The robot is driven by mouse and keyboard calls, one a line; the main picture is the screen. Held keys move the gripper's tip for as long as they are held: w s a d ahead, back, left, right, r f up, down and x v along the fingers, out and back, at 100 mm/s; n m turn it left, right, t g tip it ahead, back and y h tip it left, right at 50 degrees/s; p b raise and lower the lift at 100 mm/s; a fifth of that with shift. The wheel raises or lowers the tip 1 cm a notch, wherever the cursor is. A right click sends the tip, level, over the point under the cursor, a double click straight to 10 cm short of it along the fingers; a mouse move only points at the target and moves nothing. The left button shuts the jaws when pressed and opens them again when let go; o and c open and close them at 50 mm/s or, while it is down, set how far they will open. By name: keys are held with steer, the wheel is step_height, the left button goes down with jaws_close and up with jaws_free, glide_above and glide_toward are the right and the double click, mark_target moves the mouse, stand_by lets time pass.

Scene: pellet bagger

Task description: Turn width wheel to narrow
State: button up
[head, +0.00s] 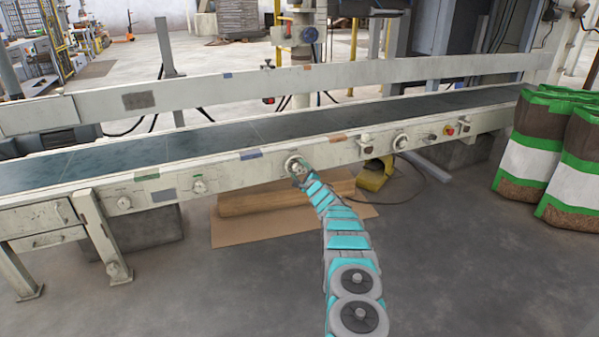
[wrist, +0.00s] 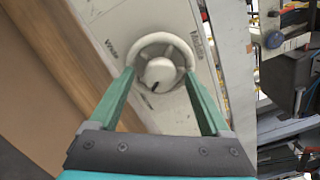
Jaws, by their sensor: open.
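The width wheel is a pale round handwheel with a domed hub carrying a small dark mark. It fills the upper middle of the wrist view (wrist: 159,72), on a light panel with lettering either side of it. In the head view the width wheel (head: 293,163) sits on the conveyor's front rail, partly covered by my arm's end. My gripper (wrist: 160,76) is open, its two green fingers reaching to the left and right sides of the rim. I cannot tell whether they touch it. In the head view my gripper (head: 299,171) is small and right at the wheel.
Other knobs sit along the conveyor's front rail (head: 230,174), including a pale one (head: 199,186) to the left and another (head: 401,141) to the right. A cardboard sheet (head: 240,233) lies below. Filled bags (head: 532,150) stand at right. The front floor is clear.

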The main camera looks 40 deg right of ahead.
steer(key=shift+s, duration=0.1)
steer(key=shift+s+a, duration=0.2)
steer(key=shift+s, duration=0.4)
steer(key=shift+s+r, duration=0.1)
steer(key=shift+s, duration=0.15)
steer(key=shift+p+v, duration=0.3)
steer(key=shift+v, duration=2.65)
